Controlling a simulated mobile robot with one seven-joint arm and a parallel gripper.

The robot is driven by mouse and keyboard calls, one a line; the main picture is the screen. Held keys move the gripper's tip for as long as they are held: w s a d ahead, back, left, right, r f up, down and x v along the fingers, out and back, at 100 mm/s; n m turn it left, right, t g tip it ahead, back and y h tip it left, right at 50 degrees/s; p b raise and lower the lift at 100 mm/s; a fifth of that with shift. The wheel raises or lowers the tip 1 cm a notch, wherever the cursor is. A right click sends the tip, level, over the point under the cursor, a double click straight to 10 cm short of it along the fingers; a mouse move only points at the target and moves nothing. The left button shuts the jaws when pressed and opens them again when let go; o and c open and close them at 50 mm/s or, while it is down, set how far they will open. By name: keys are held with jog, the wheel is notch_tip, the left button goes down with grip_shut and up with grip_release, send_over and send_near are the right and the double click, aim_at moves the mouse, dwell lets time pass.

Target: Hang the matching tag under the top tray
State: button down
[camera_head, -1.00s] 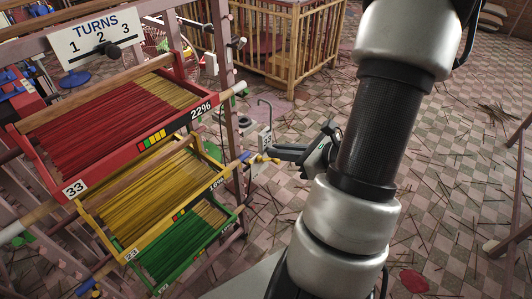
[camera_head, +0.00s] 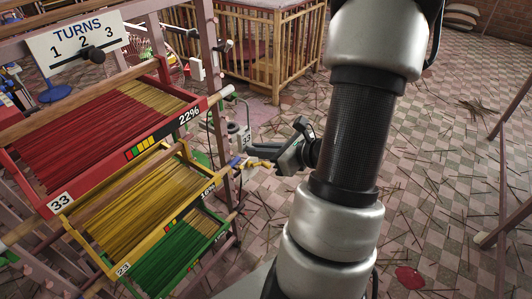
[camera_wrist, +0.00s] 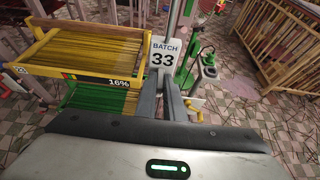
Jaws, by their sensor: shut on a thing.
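The top tray (camera_head: 95,133) is red, holds red and tan sticks, and carries the labels 33 and 22%. A white tag (camera_wrist: 163,58) reads BATCH 33 in the wrist view. In the head view the tag (camera_head: 246,138) is small, with a thin wire hook rising above it close to the rod end at the top tray's right corner. I cannot tell whether hook and rod touch. My gripper (camera_wrist: 173,98) is shut on the tag's lower part. It also shows at the right of the rack in the head view (camera_head: 254,158). The top tray is not recognizable in the wrist view.
A yellow tray (camera_wrist: 42,69) marked 16% and a green tray (camera_head: 182,258) hang below the red one. A TURNS sign (camera_head: 75,45) stands behind. A wooden pen (camera_head: 268,45) is at the back. Open tiled floor, littered with sticks, lies right of my arm.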

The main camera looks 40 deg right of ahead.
jog(key=w+a+f+b, duration=0.1)
jog(key=w+a+b, duration=0.1)
jog(key=w, duration=0.7)
jog(key=shift+w+a+f, duration=0.25)
jog(key=shift+a+f, duration=0.15)
jog(key=shift+a, duration=0.3)
dwell(0.3)
jog(key=c, duration=1.5)
grip_release()
jog(key=shift+o, duration=0.2)
jog(key=shift+s, duration=0.15)
jog(key=shift+s+d, duration=0.5)
jog(key=shift+s, duration=0.9)
jog(key=shift+s+d, duration=0.5)
jog(key=shift+s, duration=0.85)
jog(key=shift+s+d, duration=0.5)
jog(key=shift+s, duration=0.9)
